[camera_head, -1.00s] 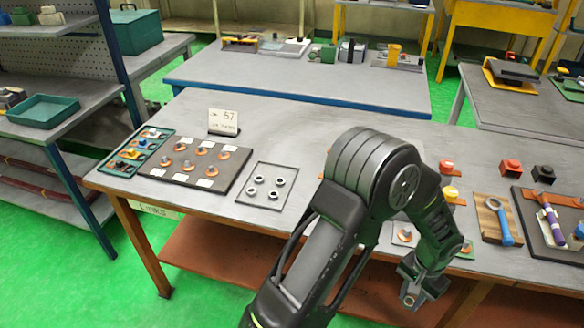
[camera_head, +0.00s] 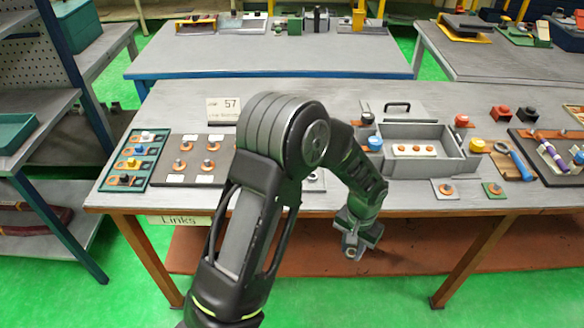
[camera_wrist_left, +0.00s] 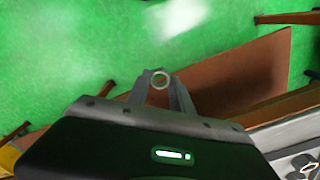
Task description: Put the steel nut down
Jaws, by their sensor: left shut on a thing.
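My left gripper (camera_head: 352,250) hangs in front of the workbench's front edge, lower than the top, over the brown lower shelf. In the left wrist view its two fingers (camera_wrist_left: 160,88) are shut on a small ring-shaped steel nut (camera_wrist_left: 160,79) at their tips. The nut is clear of any surface there. The grey plate with steel nuts (camera_head: 316,185) is mostly hidden behind my left arm; only its right part shows. My right gripper is not in view.
The workbench holds a dark board with copper-coloured pieces (camera_head: 196,178), a green tray (camera_head: 108,185) at left, and a sign (camera_head: 222,109). A grey box (camera_head: 448,166) stands right of the arm, with a wooden block and blue-ringed tool (camera_head: 518,160) farther right. Green floor lies in front.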

